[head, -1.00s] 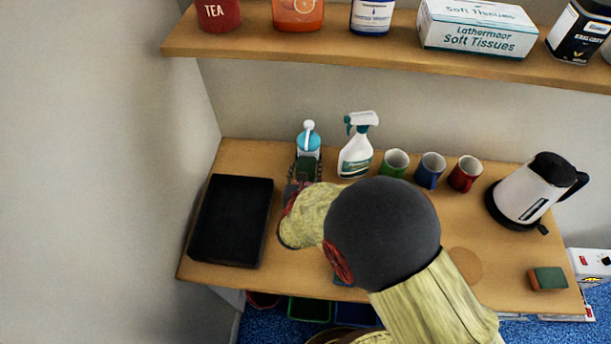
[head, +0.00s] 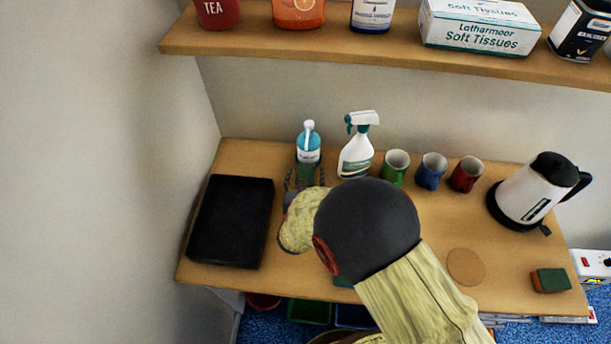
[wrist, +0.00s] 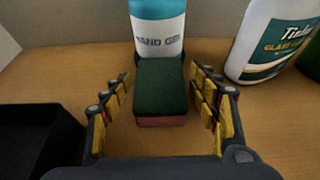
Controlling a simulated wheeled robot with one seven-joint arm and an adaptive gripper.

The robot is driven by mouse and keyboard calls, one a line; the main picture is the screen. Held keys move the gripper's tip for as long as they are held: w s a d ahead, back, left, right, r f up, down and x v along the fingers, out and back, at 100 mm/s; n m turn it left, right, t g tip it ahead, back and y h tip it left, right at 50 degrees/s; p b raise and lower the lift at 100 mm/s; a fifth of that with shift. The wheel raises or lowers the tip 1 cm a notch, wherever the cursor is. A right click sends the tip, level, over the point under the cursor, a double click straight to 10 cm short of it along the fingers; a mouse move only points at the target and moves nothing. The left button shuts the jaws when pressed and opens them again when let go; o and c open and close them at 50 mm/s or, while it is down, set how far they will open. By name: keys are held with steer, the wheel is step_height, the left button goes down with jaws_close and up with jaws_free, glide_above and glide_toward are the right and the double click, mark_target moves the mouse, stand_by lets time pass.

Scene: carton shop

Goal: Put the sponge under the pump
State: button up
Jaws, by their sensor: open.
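The pump bottle (head: 308,150), light blue with a white pump head and a "HAND GEL" label, stands upright at the back of the table; its lower part shows in the wrist view (wrist: 158,28). A sponge (wrist: 161,88), dark green above and reddish below, lies directly in front of the bottle; I cannot tell if they touch. The sponge also shows in the head view (head: 306,173). My gripper (wrist: 161,103) is open, with one finger on each side of the sponge and gaps between. The pump's spout is out of the wrist view.
A spray bottle (head: 356,152) stands close right of the pump bottle, then three mugs (head: 431,171) and a kettle (head: 525,192). A black tray (head: 231,222) lies left. Another green sponge (head: 551,280) and a round cork mat (head: 466,267) are at the right front.

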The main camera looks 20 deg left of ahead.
steer(key=shift+r, duration=0.1)
steer(key=shift+r, duration=0.2)
steer(key=p+v, duration=0.2)
steer(key=v, duration=1)
steer(key=shift+f, duration=0.15)
